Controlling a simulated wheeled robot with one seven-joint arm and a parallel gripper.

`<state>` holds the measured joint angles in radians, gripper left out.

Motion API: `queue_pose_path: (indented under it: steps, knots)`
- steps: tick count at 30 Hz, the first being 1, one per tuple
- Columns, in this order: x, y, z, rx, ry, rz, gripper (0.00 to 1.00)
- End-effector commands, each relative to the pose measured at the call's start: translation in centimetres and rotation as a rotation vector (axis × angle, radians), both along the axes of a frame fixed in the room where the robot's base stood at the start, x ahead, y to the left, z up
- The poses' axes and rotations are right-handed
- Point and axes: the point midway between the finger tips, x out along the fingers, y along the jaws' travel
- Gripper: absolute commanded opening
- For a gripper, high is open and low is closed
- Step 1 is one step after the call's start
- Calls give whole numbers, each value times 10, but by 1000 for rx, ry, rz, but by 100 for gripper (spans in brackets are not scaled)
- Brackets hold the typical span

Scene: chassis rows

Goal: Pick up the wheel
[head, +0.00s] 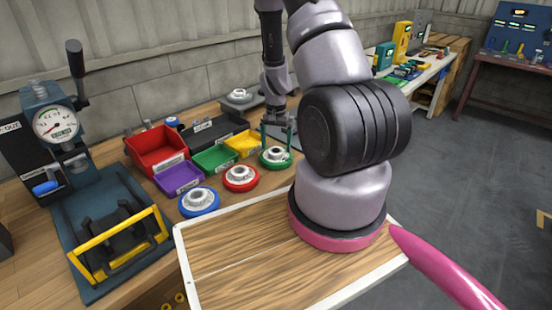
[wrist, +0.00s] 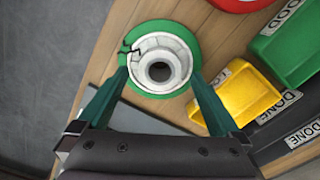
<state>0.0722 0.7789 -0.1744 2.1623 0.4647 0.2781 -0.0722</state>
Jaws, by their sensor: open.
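A green wheel (head: 276,157) with a pale grey hub lies flat on the wooden bench. The wrist view shows the green wheel (wrist: 160,60) too, with a dark jagged line on the left of its hub. My gripper (head: 277,140) is open above it, pointing down, with its green fingers on either side of the hub. In the wrist view my gripper (wrist: 158,76) has nothing clamped between the fingertips; whether they touch the wheel I cannot tell. A red wheel (head: 240,178) and a blue wheel (head: 199,201) lie in a row to the left.
Behind the wheels stand red (head: 157,150), purple (head: 178,177), green (head: 215,158) and yellow (head: 245,143) bins. The yellow bin (wrist: 237,97) is close to my gripper. A gauge press (head: 58,125) stands at left. A grey round part (head: 240,98) sits further back.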

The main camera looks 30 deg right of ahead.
Motion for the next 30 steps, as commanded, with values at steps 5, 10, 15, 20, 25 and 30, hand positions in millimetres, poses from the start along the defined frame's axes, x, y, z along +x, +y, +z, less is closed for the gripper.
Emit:
queue_pose_path:
  steps: [5,10,15,20,25,30]
  knots:
    - [-1,0,-18,0,1,-1,100]
    - [0,0,-19,0,0,0,100]
    - [0,0,-19,0,0,0,62]
    - [0,0,-18,0,0,0,1]
    - [0,0,-18,-1,-1,0,0]
    - [1,0,-12,-1,-3,2,0]
